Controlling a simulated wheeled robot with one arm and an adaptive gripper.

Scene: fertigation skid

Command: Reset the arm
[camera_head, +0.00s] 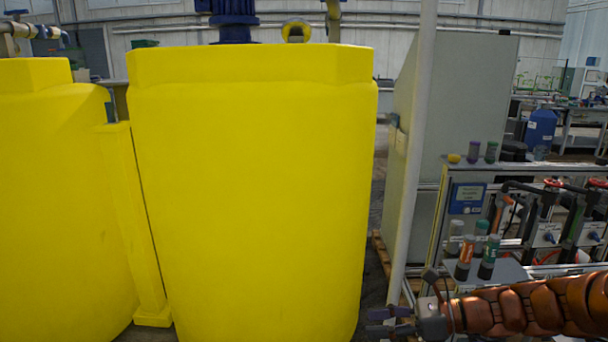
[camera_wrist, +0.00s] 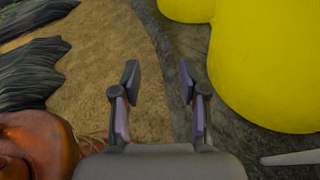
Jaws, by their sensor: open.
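My arm (camera_head: 530,306), copper-coloured, reaches in from the right edge of the head view, low in the picture and roughly level. My gripper (camera_head: 388,321) is at its left end, near the foot of a pale upright post and right of the big yellow tank (camera_head: 250,190). In the wrist view my gripper (camera_wrist: 158,76) has its two fingers spread apart with nothing between them. Below it are bare brown ground and a grey floor strip, with yellow tank bases (camera_wrist: 265,75) at the upper right.
The fertigation skid (camera_head: 520,250) with red-handled valves stands right, just behind my arm. Small capped bottles (camera_head: 489,257) stand on its shelf and more on its top rail. A grey cabinet (camera_head: 455,110) is behind the pale post (camera_head: 412,160). Another yellow tank (camera_head: 55,200) is left.

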